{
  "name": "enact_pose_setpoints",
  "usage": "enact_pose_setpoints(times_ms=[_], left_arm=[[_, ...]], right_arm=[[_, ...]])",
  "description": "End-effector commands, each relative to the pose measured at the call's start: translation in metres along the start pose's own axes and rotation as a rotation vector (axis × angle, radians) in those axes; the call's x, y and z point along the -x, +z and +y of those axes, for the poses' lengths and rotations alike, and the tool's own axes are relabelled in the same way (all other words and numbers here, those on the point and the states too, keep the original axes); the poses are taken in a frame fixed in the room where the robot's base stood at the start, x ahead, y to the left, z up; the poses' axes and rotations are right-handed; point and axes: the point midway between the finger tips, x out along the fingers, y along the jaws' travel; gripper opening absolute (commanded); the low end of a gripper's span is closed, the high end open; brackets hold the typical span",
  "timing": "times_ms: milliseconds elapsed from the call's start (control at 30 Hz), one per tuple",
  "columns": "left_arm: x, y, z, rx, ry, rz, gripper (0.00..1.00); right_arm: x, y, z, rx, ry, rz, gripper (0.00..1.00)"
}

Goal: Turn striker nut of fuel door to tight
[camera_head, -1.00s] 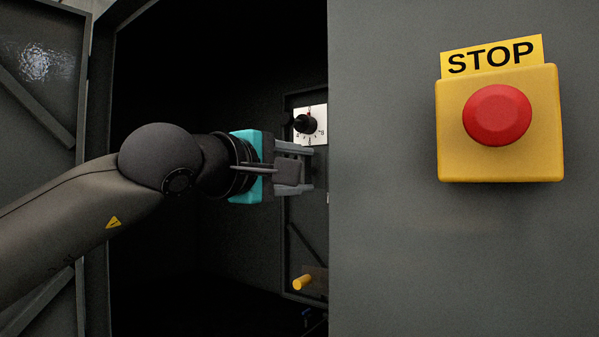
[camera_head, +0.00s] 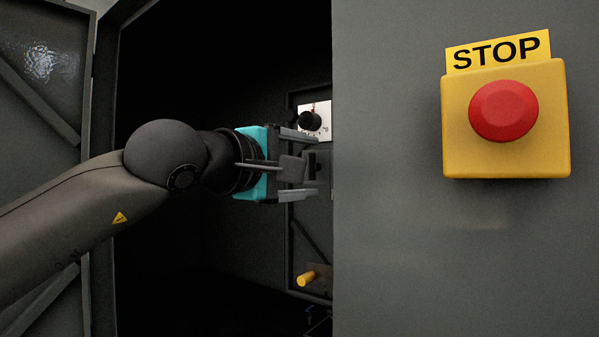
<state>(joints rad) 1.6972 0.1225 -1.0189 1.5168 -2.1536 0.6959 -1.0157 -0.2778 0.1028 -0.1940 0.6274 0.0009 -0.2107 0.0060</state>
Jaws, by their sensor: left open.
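My left gripper (camera_head: 313,165), with a teal band at its wrist, reaches into the dark enclosure opening and points right. Its jaws are open, with a small dark part of the inner panel showing at the fingertips; I cannot tell whether they touch it. Just above the fingers, a black knob (camera_head: 309,121) sits on a white marked plate (camera_head: 325,112). The plate's marks are partly covered by the upper finger. The inner panel (camera_head: 318,215) behind may be the fuel door. I cannot tell clearly which part is the striker nut. My right gripper is not in view.
A yellow cylindrical handle (camera_head: 306,278) sticks out low on the inner panel. A grey wall (camera_head: 390,240) closes off the right side and carries a yellow box (camera_head: 455,130) with a red STOP button (camera_head: 503,110). An open grey door (camera_head: 45,120) stands at the left.

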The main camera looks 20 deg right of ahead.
Motion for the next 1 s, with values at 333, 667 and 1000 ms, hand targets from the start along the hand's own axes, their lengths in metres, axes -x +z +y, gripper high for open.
enact_pose_setpoints(times_ms=[333, 667, 1000], left_arm=[[0.0, 0.0, 0.0, 0.028, 0.0, 0.0, 0.82], [0.0, 0.0, 0.001, 0.326, -0.001, -0.001, 0.82], [0.0, 0.0, 0.003, 0.711, -0.001, -0.002, 0.82]], right_arm=[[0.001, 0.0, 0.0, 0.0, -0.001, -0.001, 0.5], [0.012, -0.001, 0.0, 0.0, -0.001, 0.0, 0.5], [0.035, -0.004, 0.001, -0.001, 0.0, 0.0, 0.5]])
